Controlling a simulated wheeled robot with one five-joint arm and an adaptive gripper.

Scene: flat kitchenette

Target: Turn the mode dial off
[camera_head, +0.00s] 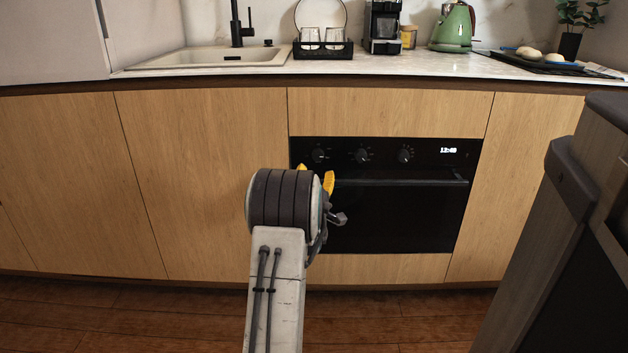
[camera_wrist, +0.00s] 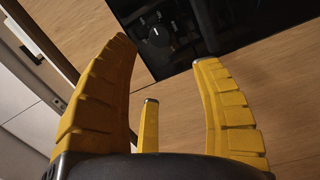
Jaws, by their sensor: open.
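The black oven (camera_head: 400,215) has three black dials on its front panel: left dial (camera_head: 319,155), middle dial (camera_head: 362,155) and right dial (camera_head: 405,155). I cannot tell from their markings which is the mode dial. My gripper (camera_head: 316,176) is in front of the oven's left part, its yellow fingertips just below the left dial in the head view. In the wrist view my gripper (camera_wrist: 166,52) has its yellow fingers spread, with nothing between them. One dial (camera_wrist: 159,36) shows beyond the fingertips, apart from them. My arm hides the oven's lower left corner.
The oven handle (camera_head: 400,182) runs across below the dials. Wooden cabinet fronts (camera_head: 210,180) surround the oven. The counter (camera_head: 430,68) above holds a sink, glass rack, coffee machine and green kettle (camera_head: 453,28). A grey-topped unit (camera_head: 560,240) stands close at right.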

